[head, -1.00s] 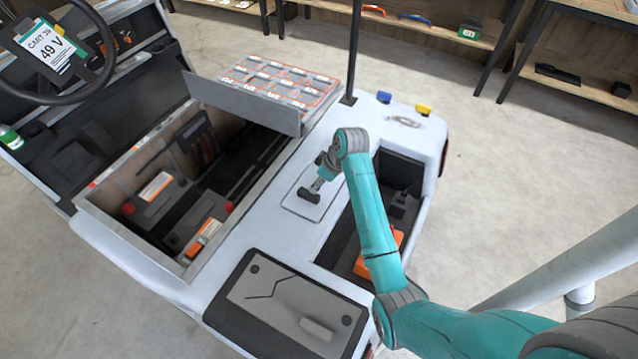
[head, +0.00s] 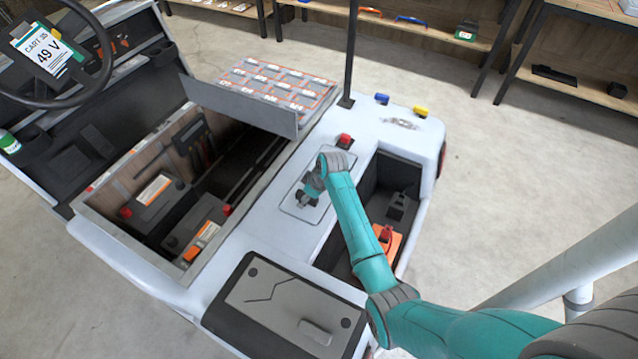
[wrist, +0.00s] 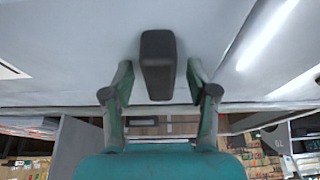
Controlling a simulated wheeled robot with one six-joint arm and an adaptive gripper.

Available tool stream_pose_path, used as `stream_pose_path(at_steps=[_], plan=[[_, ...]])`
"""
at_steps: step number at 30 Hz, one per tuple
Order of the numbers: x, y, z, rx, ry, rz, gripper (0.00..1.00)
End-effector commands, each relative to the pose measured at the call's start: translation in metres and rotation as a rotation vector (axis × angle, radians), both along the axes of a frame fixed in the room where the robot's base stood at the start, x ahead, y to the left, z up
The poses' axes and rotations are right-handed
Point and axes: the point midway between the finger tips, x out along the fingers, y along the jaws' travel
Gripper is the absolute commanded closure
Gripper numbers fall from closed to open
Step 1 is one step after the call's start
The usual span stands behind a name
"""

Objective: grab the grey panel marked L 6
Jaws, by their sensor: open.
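No mark L 6 is readable in either view. A light grey panel (head: 291,212) with a dark outline is set flush in the cart's white deck, below my gripper. My gripper (head: 306,198) is over it and covers most of its black handle. In the wrist view the dark upright handle (wrist: 158,82) stands between the two open fingers of my gripper (wrist: 160,74), with a gap on each side. Another grey panel (head: 262,300) with a light grip lies in a dark frame at the front of the deck.
An open bay (head: 133,245) with batteries lies left of the deck. A raised grey flap (head: 240,106) and a labelled tray stand behind it. A thin black post (head: 352,50) rises beyond. A recess with an orange item (head: 392,242) lies to the right.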

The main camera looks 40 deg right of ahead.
Motion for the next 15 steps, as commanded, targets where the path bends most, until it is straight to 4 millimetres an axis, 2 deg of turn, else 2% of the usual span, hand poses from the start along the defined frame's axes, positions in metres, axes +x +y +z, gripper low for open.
stream_pose_path(at_steps=[4, 9, 11, 15], plan=[[0.0000, -0.0001, 0.0003, 0.000, 0.000, 0.000, 0.44], [-0.0001, -0.0001, 0.0003, 0.000, 0.000, 0.000, 0.87], [-0.0002, -0.0002, 0.0002, 0.000, 0.000, 0.000, 1.00], [0.0002, -0.0004, 0.0008, 0.000, -0.001, 0.000, 1.00]])
